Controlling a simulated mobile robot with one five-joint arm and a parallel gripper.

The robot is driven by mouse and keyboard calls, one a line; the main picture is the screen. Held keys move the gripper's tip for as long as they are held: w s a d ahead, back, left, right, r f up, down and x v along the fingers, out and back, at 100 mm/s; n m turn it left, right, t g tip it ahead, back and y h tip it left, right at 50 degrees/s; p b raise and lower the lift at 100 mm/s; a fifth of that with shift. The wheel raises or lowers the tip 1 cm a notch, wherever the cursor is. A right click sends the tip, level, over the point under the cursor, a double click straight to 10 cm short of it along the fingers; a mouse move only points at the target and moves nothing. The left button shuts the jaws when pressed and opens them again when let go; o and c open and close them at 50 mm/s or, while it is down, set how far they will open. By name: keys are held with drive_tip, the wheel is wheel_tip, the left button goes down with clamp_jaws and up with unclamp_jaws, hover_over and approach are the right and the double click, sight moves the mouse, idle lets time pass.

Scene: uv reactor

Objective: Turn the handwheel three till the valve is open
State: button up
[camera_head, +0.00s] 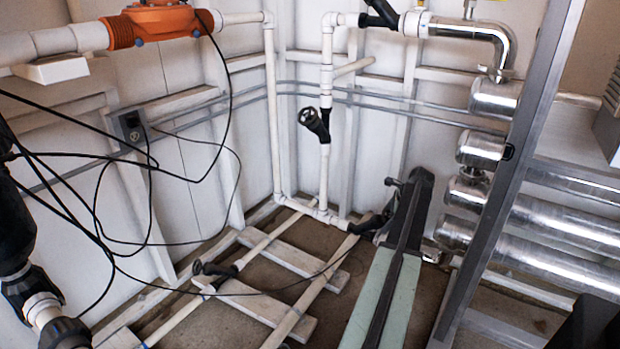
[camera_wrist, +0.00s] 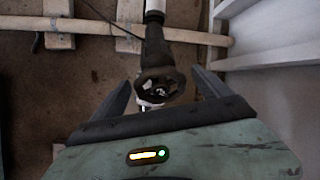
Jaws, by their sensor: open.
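In the wrist view a black handwheel (camera_wrist: 160,85) on a dark valve body sits between the two fingers of my gripper (camera_wrist: 161,79). My gripper is open, with a finger on each side of the wheel and visible gaps. Whether the wheel lies level with the fingertips or beyond them, I cannot tell. In the head view my arm reaches toward the far wall, and my gripper (camera_head: 412,192) is partly hidden behind its own body. A dark valve (camera_head: 368,224) shows low beside it, probably the same one. No number is readable, and the valve's opening cannot be seen.
Another black handwheel (camera_head: 313,123) is on the vertical white pipe, and one (camera_head: 208,268) is on the floor pipes. Silver cylinders (camera_head: 540,220) and a grey frame post (camera_head: 510,170) stand close on the right. Loose black cables (camera_head: 150,165) hang left.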

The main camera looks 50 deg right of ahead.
drive_tip(key=m, duration=0.1)
drive_tip(key=m+y, duration=0.1)
drive_tip(key=m, duration=0.1)
drive_tip(key=shift+d+r, duration=0.1)
drive_tip(key=shift+d, duration=0.25)
drive_tip(key=w+p+v, duration=0.1)
drive_tip(key=p+v, duration=0.7)
drive_tip(key=v, duration=0.1)
drive_tip(key=w+a+r+n+g+y+p, duration=0.1)
drive_tip(key=w+a+r+n+p, duration=0.4)
drive_tip(key=w+a, duration=0.6)
drive_tip(key=w+a+r+n+g+p, duration=0.1)
drive_tip(key=w+a+r+n+p, duration=0.3)
drive_tip(key=w+a, duration=0.7)
drive_tip(key=shift+w+r+n+y+p, duration=0.45)
drive_tip(key=shift+r+p, duration=0.1)
drive_tip(key=shift+p, duration=0.75)
